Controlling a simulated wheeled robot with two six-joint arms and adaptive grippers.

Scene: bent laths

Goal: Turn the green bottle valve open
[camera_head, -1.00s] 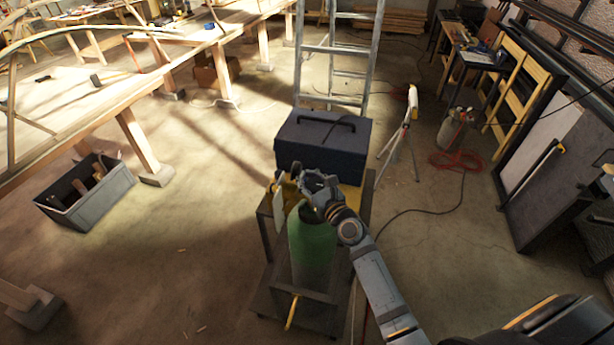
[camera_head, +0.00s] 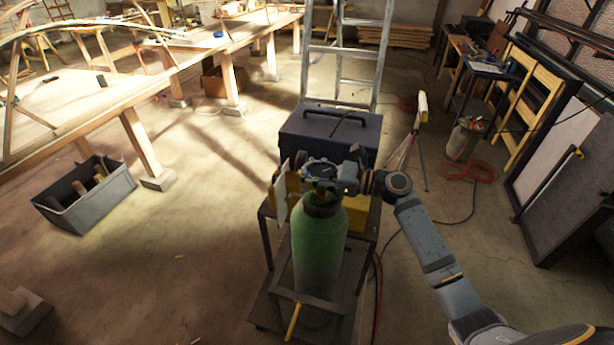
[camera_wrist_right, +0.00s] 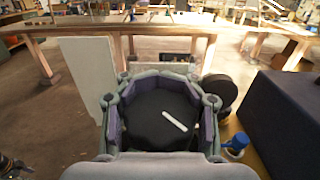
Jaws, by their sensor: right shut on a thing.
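The green bottle (camera_head: 318,240) stands upright on a dark metal cart, green on top and grey below. My right gripper (camera_head: 320,172) is at the bottle's top, its arm coming in from the right. In the right wrist view its fingers curve around a dark round valve knob (camera_wrist_right: 150,125) with a white mark on its top, and they are shut on it. In the head view the gripper hides most of the valve. My left gripper is not in view.
A dark toolbox (camera_head: 330,135) sits just behind the bottle, with a ladder (camera_head: 343,50) beyond. A pale panel (camera_head: 281,215) is left of the bottle. A grey crate (camera_head: 86,192) and a long workbench (camera_head: 110,100) are at left. The floor between is clear.

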